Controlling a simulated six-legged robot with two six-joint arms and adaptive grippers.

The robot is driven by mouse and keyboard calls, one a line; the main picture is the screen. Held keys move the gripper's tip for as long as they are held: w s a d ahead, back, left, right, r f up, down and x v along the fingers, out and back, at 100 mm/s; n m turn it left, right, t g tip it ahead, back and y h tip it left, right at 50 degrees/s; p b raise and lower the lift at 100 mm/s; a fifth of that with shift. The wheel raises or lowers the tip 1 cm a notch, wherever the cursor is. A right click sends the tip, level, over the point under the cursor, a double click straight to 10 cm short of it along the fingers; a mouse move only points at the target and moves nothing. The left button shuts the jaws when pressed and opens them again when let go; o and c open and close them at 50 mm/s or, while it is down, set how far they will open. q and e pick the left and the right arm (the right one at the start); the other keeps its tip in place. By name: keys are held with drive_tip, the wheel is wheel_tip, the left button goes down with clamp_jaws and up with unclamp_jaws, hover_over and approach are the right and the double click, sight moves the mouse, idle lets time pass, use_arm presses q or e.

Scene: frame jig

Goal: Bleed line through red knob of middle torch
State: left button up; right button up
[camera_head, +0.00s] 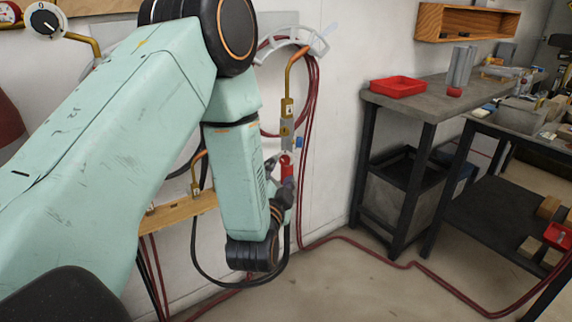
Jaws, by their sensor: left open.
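A torch (287,108) with a bent copper tube and brass fittings hangs against the wall, just right of my left forearm. I cannot tell from this view whether it is the middle one. A red part (287,168), which looks like its red knob, shows at its lower end, with a small blue part (299,143) above it. My left gripper (279,177) is open, with its dark fingers close around or beside the red part; contact cannot be told. Another torch (197,176) with a copper tip stands at a wooden rack, partly behind my arm. My right gripper is not in view.
Dark red hoses (312,110) hang from a pale curved holder (297,38) and run along the floor. A wooden rack (178,212) is on the wall. A grey workbench (440,98) with a red tray (398,87) stands to the right. Open floor lies between.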

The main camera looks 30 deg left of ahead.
sight(284, 161)
use_arm(q)
drive_tip(key=x, duration=0.4)
drive_tip(key=shift+w+a+f+b, duration=0.1)
drive_tip(key=shift+w+a+b, duration=0.05)
drive_tip(key=shift+a+b, duration=0.15)
drive_tip(key=shift+w, duration=0.15)
drive_tip(key=shift+w+d, duration=0.2)
drive_tip(key=shift+d, duration=0.1)
drive_tip(key=shift+s+a, duration=0.1)
drive_tip(key=shift+a, duration=0.1)
drive_tip(key=shift+c, duration=1.4)
drive_tip(key=shift+d, duration=0.15)
drive_tip(key=c, duration=0.6)
clamp_jaws()
